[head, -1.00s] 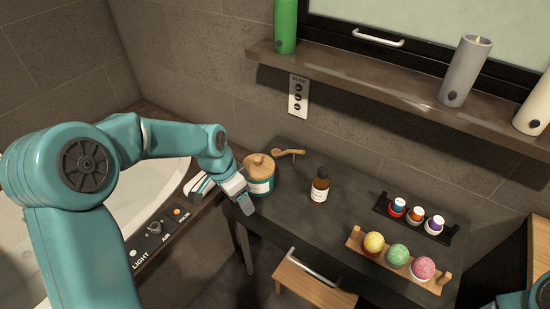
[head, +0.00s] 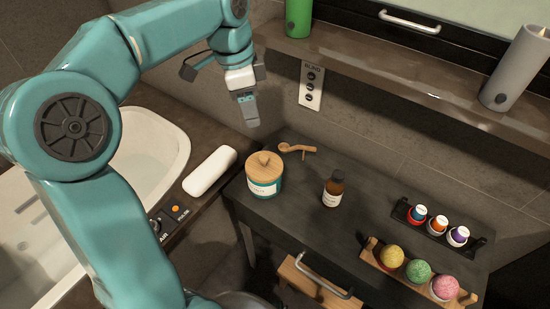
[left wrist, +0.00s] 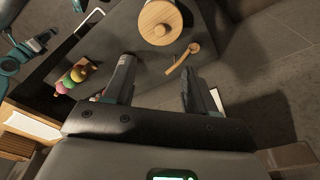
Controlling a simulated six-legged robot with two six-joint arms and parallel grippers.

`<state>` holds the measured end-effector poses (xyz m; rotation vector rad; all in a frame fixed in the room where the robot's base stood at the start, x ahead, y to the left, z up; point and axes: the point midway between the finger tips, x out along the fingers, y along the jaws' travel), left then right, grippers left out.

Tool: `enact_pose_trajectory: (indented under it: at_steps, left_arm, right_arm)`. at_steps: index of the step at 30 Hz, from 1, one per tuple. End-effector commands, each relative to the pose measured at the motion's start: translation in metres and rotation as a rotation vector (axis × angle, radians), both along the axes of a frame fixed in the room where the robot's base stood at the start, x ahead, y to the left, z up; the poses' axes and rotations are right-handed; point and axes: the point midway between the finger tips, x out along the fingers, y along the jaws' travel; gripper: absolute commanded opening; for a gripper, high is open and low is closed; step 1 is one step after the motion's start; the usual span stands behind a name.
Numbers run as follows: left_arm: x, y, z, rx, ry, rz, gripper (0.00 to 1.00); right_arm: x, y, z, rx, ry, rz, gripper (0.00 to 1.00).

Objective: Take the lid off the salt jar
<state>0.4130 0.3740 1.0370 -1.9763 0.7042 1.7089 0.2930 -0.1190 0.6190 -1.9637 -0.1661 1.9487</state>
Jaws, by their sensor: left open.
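The salt jar (head: 264,184) stands upright at the left end of the dark vanity top. It is teal with a pale label, and its round wooden lid (head: 265,163) with a small knob sits on it. The lid also shows at the top of the left wrist view (left wrist: 158,22). My left gripper (head: 218,90) is open and empty, raised above and behind the jar and apart from it. Its two fingers are spread in the left wrist view (left wrist: 158,86). My right gripper (left wrist: 38,42) shows small at the left of the left wrist view, and its jaws are unclear.
A wooden scoop (head: 298,149) lies behind the jar. A brown bottle (head: 333,189) stands to its right, with a bath-bomb rack (head: 375,263) and capsule rack (head: 399,213) farther right. A shelf (head: 350,65) overhangs the back. A white roll (head: 210,171) lies left; an open drawer (head: 305,285) juts out front.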

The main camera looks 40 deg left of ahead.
Motion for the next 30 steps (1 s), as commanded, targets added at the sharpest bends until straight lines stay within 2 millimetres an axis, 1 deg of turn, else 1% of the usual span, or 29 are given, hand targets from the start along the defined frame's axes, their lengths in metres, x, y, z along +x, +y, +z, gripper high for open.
enact_pose_trajectory:
  at_steps: [2,4,12,15,18,23,27,30]
  left_arm:
    - [-0.004,0.001,-0.002,0.001,0.0,0.002,0.56]
    - [-0.005,0.0,-0.012,0.001,0.003,0.004,0.56]
    - [-0.001,-0.006,-0.076,0.0,0.004,0.009,0.56]
    - [0.001,-0.008,-0.093,0.0,0.002,0.009,0.56]
    - [0.004,-0.009,-0.104,0.0,0.002,0.008,0.56]
    - [0.007,-0.009,-0.115,0.0,0.002,0.007,0.56]
    - [0.013,-0.01,-0.139,0.0,0.004,0.007,0.56]
    - [0.016,-0.01,-0.152,0.001,0.002,0.006,0.56]
  right_arm:
    - [0.0,0.0,-0.002,0.0,0.0,0.0,0.43]
    - [0.0,0.0,-0.004,0.0,0.0,0.0,0.43]
    - [0.0,0.0,-0.016,0.0,0.0,0.0,0.43]
    - [0.0,0.0,-0.019,0.0,0.0,0.0,0.43]
    - [0.0,0.0,-0.019,0.0,0.001,0.0,0.43]
    - [0.0,0.0,-0.021,0.0,0.0,0.0,0.43]
    - [0.0,0.0,-0.023,0.0,0.0,0.0,0.43]
    - [0.0,0.0,-0.025,0.0,0.0,0.0,0.43]
